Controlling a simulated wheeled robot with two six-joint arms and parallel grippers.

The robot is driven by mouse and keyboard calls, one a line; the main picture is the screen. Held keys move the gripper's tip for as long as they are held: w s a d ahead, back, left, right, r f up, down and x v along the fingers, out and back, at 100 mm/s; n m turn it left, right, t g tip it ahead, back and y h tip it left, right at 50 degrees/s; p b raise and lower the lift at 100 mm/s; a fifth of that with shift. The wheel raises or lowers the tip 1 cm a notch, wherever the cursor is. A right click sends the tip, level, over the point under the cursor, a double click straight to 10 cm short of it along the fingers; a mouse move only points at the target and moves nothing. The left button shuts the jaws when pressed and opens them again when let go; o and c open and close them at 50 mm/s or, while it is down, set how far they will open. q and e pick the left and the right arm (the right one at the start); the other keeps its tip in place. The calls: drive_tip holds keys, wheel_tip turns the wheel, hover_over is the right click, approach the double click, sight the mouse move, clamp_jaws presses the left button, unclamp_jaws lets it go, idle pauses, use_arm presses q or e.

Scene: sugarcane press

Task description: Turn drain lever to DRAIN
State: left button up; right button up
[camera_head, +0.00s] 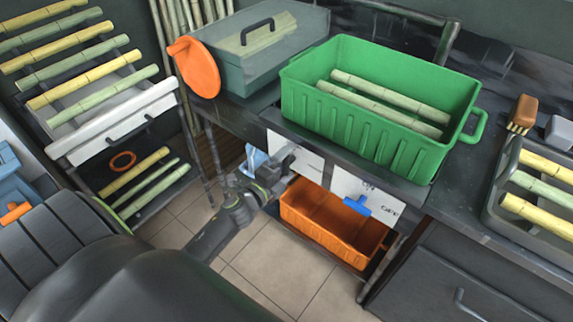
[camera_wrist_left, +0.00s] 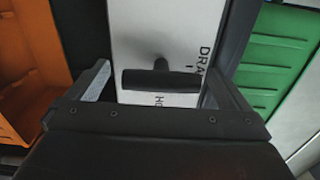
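The drain lever (camera_wrist_left: 160,80) shows in the left wrist view as a dark T-shaped handle on a short stem. It lies crosswise on a white panel (camera_wrist_left: 135,30) with partly hidden lettering, "DRA" at the right and "HO" below the handle. My left gripper (camera_wrist_left: 158,88) is open, with one finger to each side of the handle and no clear contact. In the head view my left gripper (camera_head: 283,163) is at the white panel (camera_head: 310,167) under the counter and hides the lever there. My right gripper is not in view.
An orange bin (camera_head: 325,225) sits below the panel. A blue lever (camera_head: 357,206) is on another white panel marked "OFF" to the right. A green crate (camera_head: 345,85) with canes and a grey toolbox (camera_head: 255,45) stand on the counter above. The tiled floor in front is clear.

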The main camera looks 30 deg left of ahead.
use_arm(q)
drive_tip(key=s, duration=0.2)
drive_tip(key=s+b, duration=0.1)
drive_tip(key=s, duration=0.3)
drive_tip(key=shift+s+a+f+b, duration=0.15)
drive_tip(key=shift+s+a+b, duration=0.15)
drive_tip(key=shift+b, duration=0.1)
drive_tip(key=b, duration=0.3)
approach(284, 169)
drive_tip(key=s, duration=0.1)
drive_tip(key=shift+s+a+r+b, duration=0.15)
drive_tip(key=shift+s+b, duration=1.2)
drive_tip(key=shift+b, duration=0.8)
drive_tip(key=shift+s+a+r+b, duration=0.1)
drive_tip(key=shift+s+b, duration=1.25)
drive_tip(key=shift+b, duration=0.8)
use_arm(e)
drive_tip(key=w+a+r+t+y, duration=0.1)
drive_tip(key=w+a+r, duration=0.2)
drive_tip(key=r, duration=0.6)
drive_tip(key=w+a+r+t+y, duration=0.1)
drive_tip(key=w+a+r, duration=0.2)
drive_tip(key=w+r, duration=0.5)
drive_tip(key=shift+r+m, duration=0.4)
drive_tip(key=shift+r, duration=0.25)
